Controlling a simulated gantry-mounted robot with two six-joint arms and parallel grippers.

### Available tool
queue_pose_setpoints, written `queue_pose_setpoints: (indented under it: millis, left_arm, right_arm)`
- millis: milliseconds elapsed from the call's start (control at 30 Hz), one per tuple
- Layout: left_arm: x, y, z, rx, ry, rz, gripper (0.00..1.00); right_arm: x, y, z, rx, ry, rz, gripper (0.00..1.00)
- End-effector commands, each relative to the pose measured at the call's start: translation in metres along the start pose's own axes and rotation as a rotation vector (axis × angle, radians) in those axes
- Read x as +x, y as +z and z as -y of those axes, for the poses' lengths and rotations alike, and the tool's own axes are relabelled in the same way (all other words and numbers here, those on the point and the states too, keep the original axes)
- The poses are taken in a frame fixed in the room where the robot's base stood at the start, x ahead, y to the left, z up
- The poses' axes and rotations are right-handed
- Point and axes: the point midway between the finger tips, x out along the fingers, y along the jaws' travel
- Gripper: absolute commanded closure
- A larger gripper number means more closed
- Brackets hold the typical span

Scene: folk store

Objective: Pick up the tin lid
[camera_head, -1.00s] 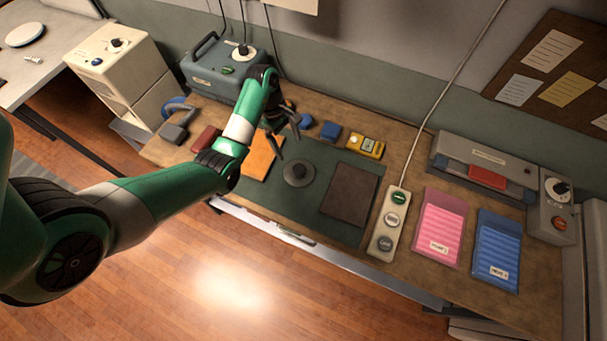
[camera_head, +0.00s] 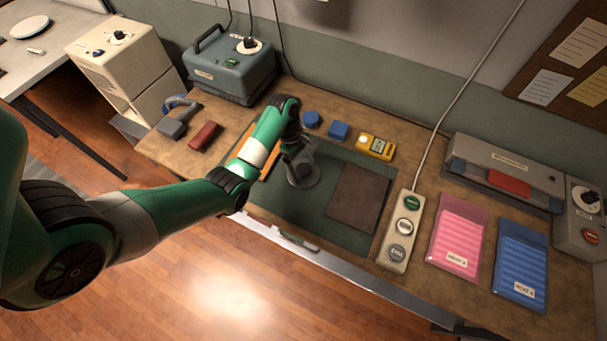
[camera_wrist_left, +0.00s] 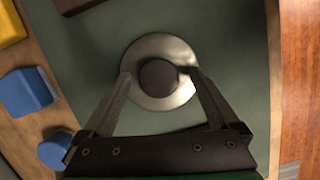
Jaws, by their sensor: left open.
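The tin lid is a round metal disc with a dark knob in its middle. In the left wrist view the tin lid (camera_wrist_left: 142,50) lies on the dark green mat (camera_wrist_left: 225,25). In the head view the tin lid (camera_head: 313,181) is partly hidden by my left gripper (camera_head: 300,175). In the left wrist view my left gripper (camera_wrist_left: 157,73) is open, with a fingertip on each side of the dark knob and over the lid. I cannot tell whether the fingers touch the lid. My right gripper is not in view.
A brown flat pad (camera_head: 357,197) lies on the mat right of the lid. Blue blocks (camera_head: 339,130) and a yellow device (camera_head: 376,146) stand behind. A power strip (camera_head: 403,230) is farther right. An orange flat item (camera_head: 262,165) is partly behind my arm.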

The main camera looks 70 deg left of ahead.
Motion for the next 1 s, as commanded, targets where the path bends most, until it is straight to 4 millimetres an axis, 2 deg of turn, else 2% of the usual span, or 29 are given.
queue_pose_setpoints:
  millis: [167, 667, 1000]
  left_arm:
    - [-0.0003, 0.0002, -0.0004, 0.0, 0.001, 0.0, 0.05]
    - [-0.0005, 0.0001, -0.0003, 0.0, 0.001, 0.0, 0.93]
    - [-0.006, 0.0015, -0.0005, 0.0, 0.002, 0.0, 0.94]
  right_arm:
    - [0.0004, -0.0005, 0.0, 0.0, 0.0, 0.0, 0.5]
    - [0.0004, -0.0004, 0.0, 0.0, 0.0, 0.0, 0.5]
    - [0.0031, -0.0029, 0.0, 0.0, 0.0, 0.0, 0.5]
